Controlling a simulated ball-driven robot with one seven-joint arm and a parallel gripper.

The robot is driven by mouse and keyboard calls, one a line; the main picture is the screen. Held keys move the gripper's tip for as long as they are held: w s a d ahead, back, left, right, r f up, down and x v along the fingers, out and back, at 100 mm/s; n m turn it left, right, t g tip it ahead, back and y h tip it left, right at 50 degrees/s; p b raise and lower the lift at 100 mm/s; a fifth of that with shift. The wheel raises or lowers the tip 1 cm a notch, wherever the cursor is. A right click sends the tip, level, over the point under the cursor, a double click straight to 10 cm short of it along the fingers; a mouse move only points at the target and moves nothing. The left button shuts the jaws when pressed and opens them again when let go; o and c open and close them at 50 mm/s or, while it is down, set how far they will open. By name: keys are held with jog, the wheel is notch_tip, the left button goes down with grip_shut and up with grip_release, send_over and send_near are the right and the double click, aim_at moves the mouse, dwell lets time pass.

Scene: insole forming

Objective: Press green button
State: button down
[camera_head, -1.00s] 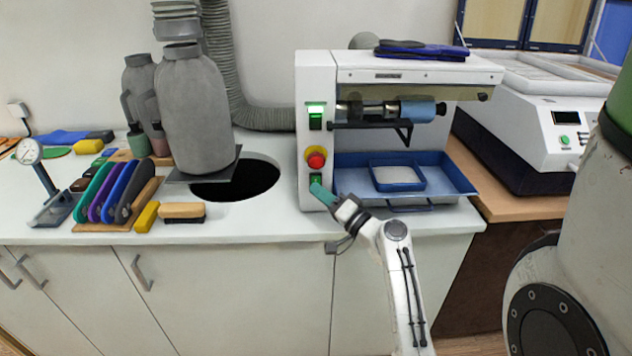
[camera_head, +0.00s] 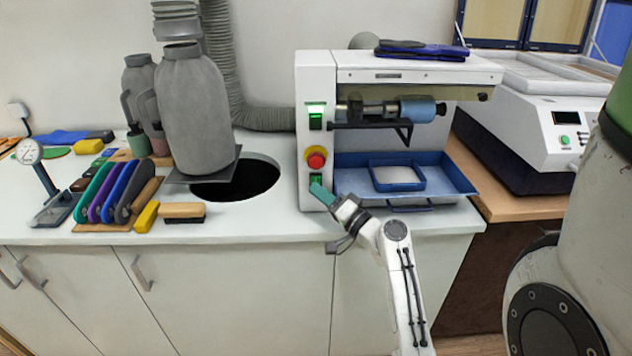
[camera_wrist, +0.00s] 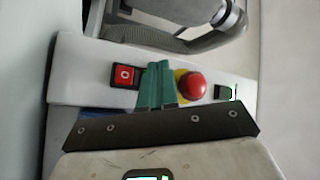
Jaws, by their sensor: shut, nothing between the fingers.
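The white machine (camera_head: 318,70) has a narrow front panel with controls. A green button (camera_head: 316,180) sits low on it, below the red emergency stop (camera_head: 316,160) with its yellow collar. My gripper (camera_head: 318,189) is shut and empty, its teal fingertips at this low green button. Whether they touch it I cannot tell. In the wrist view my gripper (camera_wrist: 158,68) lies between a red button marked 0 (camera_wrist: 125,75) and the emergency stop (camera_wrist: 191,86). The fingers hide the panel between those two. A lit green switch (camera_head: 315,116) sits higher on the panel.
A blue tray (camera_head: 460,184) stands right of the panel, beside my gripper. A grey vessel (camera_head: 195,110) stands by a round hole (camera_head: 238,185) in the counter to the left. A brush (camera_head: 182,212) and a yellow block (camera_head: 146,217) lie near the counter edge.

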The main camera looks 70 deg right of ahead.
jog(key=shift+w+d, duration=0.1)
jog(key=shift+d, duration=0.1)
jog(key=shift+d+b, duration=0.2)
jog(key=shift+b, duration=0.15)
jog(key=shift+w+d+r, duration=0.15)
jog(key=shift+r, duration=0.05)
dwell(0.7)
